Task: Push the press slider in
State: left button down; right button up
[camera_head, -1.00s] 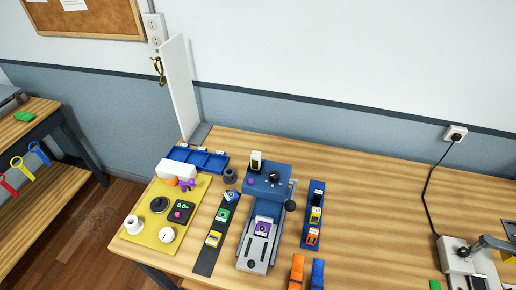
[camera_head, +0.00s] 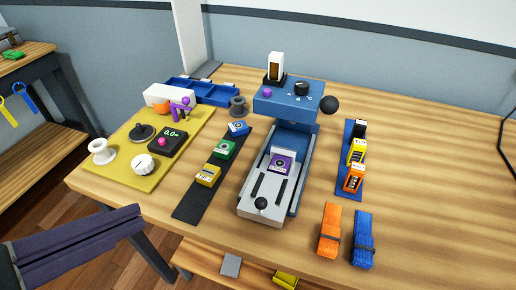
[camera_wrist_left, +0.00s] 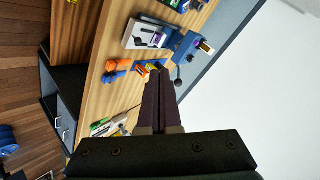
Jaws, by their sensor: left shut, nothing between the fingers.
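The blue press (camera_head: 290,103) stands on the wooden table (camera_head: 420,200). Its grey slider (camera_head: 251,202) sticks out from under the press head toward the table's front edge. My left gripper (camera_head: 140,216) is shut and empty, in front of the table's left part, apart from the slider. In the left wrist view its closed fingers (camera_wrist_left: 158,85) point toward the table, and the slider (camera_wrist_left: 142,33) and press head (camera_wrist_left: 184,46) show beyond them. My right gripper is out of view.
A yellow board (camera_head: 127,167) with knobs and a meter lies left of the press. A dark strip (camera_head: 190,207) with small coloured blocks lies between them. Right of the press are a blue rack (camera_head: 351,185), an orange strap (camera_head: 330,232) and a blue strap (camera_head: 363,240).

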pick_arm(q)
jog(key=d+f+m+t+h+b, duration=0.2)
jog(key=f+m+b, duration=0.2)
jog(key=f+b, duration=0.6)
jog(key=d+f+m+t+h+b, duration=0.15)
jog(key=f+m+b, duration=0.25)
jog(key=f+b, duration=0.6)
jog(key=b, duration=0.4)
send_near(257, 207)
jog(key=shift+t, duration=0.35)
jog(key=x, duration=0.7)
jog(key=shift+s+d+f, duration=0.1)
jog(key=shift+s+f, duration=0.1)
jog(key=shift+f, duration=0.1)
jog(key=shift+w, duration=0.1)
